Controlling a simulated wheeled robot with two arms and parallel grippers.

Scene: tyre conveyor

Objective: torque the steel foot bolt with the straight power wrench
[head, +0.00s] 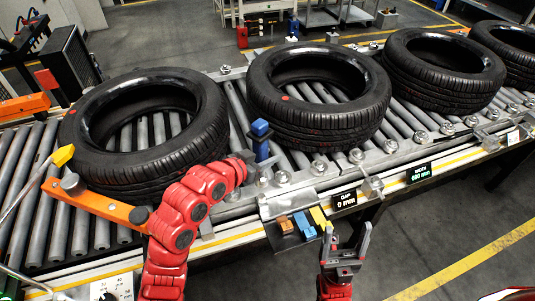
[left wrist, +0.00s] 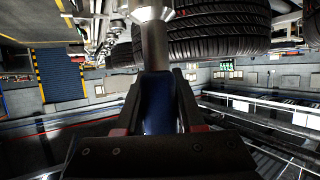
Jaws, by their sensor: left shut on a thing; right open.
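My left gripper (head: 256,168) is shut on a blue tool (head: 261,140), which looks like the straight power wrench, at the near rail of the conveyor. In the left wrist view its blue body (left wrist: 158,105) sits between the fingers, and a grey shaft (left wrist: 154,45) leads to a flared silver piece (left wrist: 153,14). I cannot tell whether that piece is the socket or a bolt head. Several silver bolt-like parts (head: 282,177) line the rail; I cannot tell which is the steel foot bolt. My right gripper (head: 347,243) is open and empty, in front of the conveyor.
Several tyres, the nearest (head: 95,165) at the left, lie on the rollers. A small tray (head: 285,240) with orange, blue and yellow pieces hangs at the front edge. An orange arm (head: 95,202) crosses the rollers at left. The gap display (head: 344,199) reads 0 mm.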

